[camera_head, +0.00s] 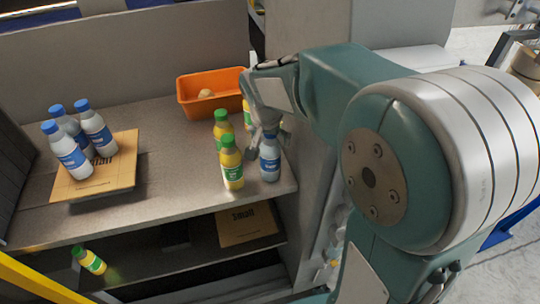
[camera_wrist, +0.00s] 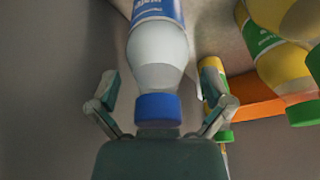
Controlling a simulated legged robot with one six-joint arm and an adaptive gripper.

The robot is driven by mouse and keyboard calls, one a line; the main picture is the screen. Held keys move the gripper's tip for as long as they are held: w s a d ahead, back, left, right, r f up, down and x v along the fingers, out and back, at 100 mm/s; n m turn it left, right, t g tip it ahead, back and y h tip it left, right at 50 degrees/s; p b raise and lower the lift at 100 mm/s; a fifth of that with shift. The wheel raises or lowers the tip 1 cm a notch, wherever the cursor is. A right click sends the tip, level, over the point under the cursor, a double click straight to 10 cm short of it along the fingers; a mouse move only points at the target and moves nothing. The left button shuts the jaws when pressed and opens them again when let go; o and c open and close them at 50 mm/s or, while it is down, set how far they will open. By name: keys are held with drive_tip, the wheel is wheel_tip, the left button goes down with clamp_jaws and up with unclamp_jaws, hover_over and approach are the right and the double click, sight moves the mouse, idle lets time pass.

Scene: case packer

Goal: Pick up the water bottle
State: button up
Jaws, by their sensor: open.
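A water bottle (camera_head: 270,157) with a blue cap and blue label stands upright near the right front edge of the shelf. In the wrist view the same water bottle (camera_wrist: 158,52) lies between the two fingers, its cap nearest my palm. My gripper (camera_head: 268,128) is open at the bottle's upper part. In the wrist view my gripper (camera_wrist: 160,92) has a finger on each side of the bottle, with visible gaps. Several other water bottles (camera_head: 71,152) stand on a cardboard piece (camera_head: 97,180) at the left.
Yellow bottles with green caps (camera_head: 231,164) stand just left of the water bottle, close to my gripper. An orange bin (camera_head: 212,92) sits behind. A yellow bottle (camera_head: 90,261) and a "Small" cardboard box (camera_head: 246,223) are on the lower shelf. The shelf middle is clear.

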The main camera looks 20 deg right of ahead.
drive_tip(key=c, duration=1.2)
drive_tip(key=shift+f, duration=0.1)
drive_tip(key=s+a+r, duration=0.2)
drive_tip(key=s+r, duration=1.1)
drive_tip(key=s, duration=0.1)
drive_tip(key=shift+a, duration=0.25)
drive_tip(key=shift+w, duration=0.1)
